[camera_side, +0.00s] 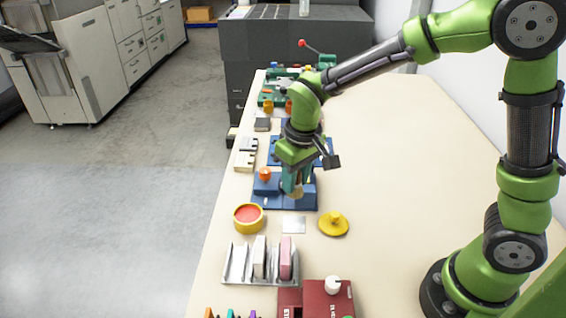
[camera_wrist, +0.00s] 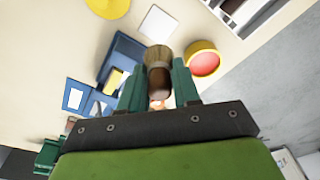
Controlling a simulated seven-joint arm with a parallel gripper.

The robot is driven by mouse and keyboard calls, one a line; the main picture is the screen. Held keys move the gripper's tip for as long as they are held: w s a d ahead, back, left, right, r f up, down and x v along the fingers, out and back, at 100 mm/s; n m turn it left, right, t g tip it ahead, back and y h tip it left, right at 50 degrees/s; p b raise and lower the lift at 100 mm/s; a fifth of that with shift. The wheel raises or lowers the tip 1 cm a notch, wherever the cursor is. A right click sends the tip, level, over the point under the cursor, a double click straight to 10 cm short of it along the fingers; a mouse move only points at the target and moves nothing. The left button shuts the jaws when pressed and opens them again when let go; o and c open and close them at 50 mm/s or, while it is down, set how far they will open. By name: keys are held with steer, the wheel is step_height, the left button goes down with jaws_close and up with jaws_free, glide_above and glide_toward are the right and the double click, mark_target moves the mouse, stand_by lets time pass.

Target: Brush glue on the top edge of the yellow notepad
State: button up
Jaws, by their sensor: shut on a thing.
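My gripper (camera_wrist: 158,84) is shut on a brush (camera_wrist: 158,58) with a brown handle and tan bristles pointing away from the wrist. In the side view my gripper (camera_side: 294,181) is over the blue jig (camera_side: 270,201), with the bristles low near its front part. A yellow block that looks like the notepad (camera_wrist: 115,80) lies in the blue jig in the wrist view, left of the brush. In the side view my gripper mostly hides it. An open yellow pot with red inside (camera_side: 248,217) stands at the front left of the jig. I cannot tell whether the bristles carry glue.
A yellow knobbed lid (camera_side: 333,225) and a flat pale square (camera_side: 293,225) lie in front of the jig. A rack (camera_side: 236,267) holds white and pink pads. A red device (camera_side: 318,300) stands nearest. The table's right side (camera_side: 410,170) is clear.

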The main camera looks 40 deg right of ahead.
stand_by(0.3)
steer(key=shift+a+f, duration=0.1)
steer(key=shift+f, duration=0.15)
steer(key=w+a, duration=0.8)
steer(key=shift+s+d+f, duration=0.1)
steer(key=shift+f, duration=1.45)
steer(key=shift+d+f, duration=0.1)
steer(key=shift+f, duration=1.4)
steer(key=shift+f, duration=0.65)
step_height(320, 180, up, 7)
steer(key=shift+r, duration=0.1)
stand_by(0.4)
